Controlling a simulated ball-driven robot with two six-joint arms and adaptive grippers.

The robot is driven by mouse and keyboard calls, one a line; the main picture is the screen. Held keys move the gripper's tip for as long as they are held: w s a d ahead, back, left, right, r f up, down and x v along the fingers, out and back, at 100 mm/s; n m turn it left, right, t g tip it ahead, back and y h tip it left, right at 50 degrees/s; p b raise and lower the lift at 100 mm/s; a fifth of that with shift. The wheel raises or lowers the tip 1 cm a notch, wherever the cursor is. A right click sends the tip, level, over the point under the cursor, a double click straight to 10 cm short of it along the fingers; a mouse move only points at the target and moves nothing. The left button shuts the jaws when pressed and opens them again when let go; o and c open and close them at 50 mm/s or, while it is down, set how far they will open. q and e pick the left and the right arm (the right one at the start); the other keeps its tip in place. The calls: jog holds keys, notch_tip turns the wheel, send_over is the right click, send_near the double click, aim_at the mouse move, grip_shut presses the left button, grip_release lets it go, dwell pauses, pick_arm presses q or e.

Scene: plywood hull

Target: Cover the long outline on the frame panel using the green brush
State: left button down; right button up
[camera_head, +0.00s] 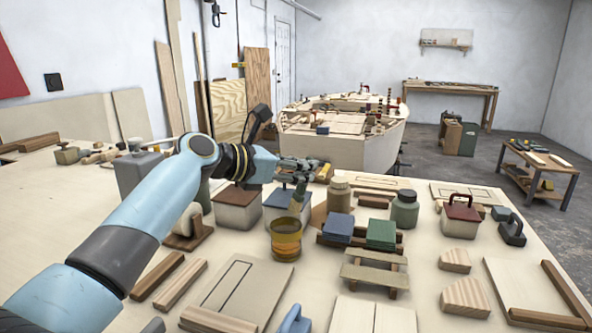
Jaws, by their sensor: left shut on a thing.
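Another pale panel (465,193) at the back right also carries an outline. My right gripper is not in view.
Wooden bars (180,284) lie beside the front-left panel.

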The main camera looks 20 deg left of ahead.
aim_at(297, 196)
pick_arm(q)
jog(key=shift+w+d+f+b, duration=0.1)
jog(key=shift+d+f+b, duration=0.05)
jog(key=shift+f+b, duration=0.25)
jog(key=shift+w+d+f+b, duration=0.15)
jog(key=shift+f+b, duration=0.15)
jog(key=shift+f, duration=0.15)
jog(key=shift+s+a+f, duration=0.15)
jog(key=shift+s+f, duration=0.05)
jog(key=shift+f, duration=0.3)
jog(key=shift+s+a+f, duration=0.15)
jog(key=shift+f, duration=0.3)
jog(key=f+b, duration=0.1)
jog(key=a+f, duration=0.1)
jog(key=f, duration=0.1)
jog(key=shift+s+f+b, duration=0.15)
jog(key=shift+b, duration=0.25)
jog(key=shift+s+a+f+b, duration=0.15)
jog(key=shift+f+b, duration=0.15)
jog(key=shift+f, duration=0.25)
jog(key=shift+s+a+f+b, duration=0.15)
jog(key=shift+f+b, duration=0.15)
jog(key=shift+f, duration=0.2)
jog(key=shift+w+r, duration=0.1)
jog(key=shift+w, duration=0.05)
